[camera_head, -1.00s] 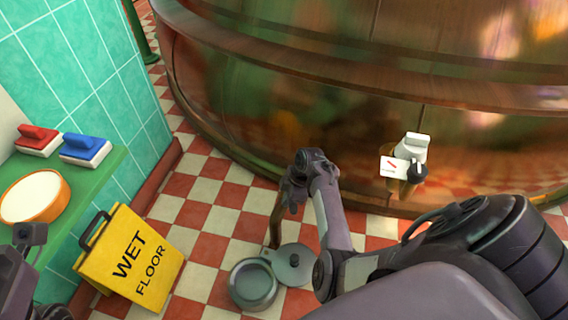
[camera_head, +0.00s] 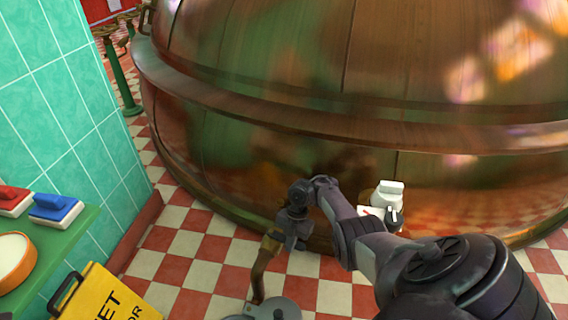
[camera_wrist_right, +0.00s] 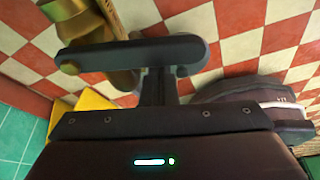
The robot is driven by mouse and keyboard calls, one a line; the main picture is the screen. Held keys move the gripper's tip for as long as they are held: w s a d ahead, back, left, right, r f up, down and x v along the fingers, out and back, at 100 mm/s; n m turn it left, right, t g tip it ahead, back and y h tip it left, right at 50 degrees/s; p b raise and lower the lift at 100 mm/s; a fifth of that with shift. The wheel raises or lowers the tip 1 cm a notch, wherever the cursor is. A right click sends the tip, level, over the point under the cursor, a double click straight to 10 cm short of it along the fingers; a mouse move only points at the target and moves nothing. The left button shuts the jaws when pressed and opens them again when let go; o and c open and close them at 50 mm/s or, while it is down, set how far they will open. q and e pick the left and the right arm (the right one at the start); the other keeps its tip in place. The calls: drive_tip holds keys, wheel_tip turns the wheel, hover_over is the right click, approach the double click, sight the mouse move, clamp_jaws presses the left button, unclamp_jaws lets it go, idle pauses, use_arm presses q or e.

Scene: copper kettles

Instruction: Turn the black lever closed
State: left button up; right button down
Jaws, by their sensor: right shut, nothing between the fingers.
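The black lever (camera_wrist_right: 125,55) lies crosswise in the right wrist view, with a brass knob at its left end. Brass pipework (camera_wrist_right: 112,78) shows behind it. In the head view, the bent brass pipe (camera_head: 260,268) rises from the floor in front of the copper kettle. My right gripper (camera_head: 290,238) is beside the pipe's top, and the lever is hard to make out there. In the wrist view, my right gripper (camera_wrist_right: 155,82) is shut and empty, its fingers at the lever's middle; whether they touch is unclear. My left gripper is out of view.
The large copper kettle (camera_head: 240,150) fills the back. A white fitting (camera_head: 387,192) with a dark knob sits low on it, behind my right arm. A yellow wet-floor sign (camera_head: 95,298) and a green shelf (camera_head: 62,240) stand left. Grey round vessels are at the pipe's foot.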

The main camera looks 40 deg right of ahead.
drive_tip(key=shift+w+d+f+n+b, duration=0.1)
drive_tip(key=shift+d+n+b, duration=0.4)
drive_tip(key=shift+d+n, duration=0.3)
drive_tip(key=shift+n, duration=0.1)
drive_tip(key=shift+w+d+r, duration=0.1)
drive_tip(key=shift+r, duration=0.1)
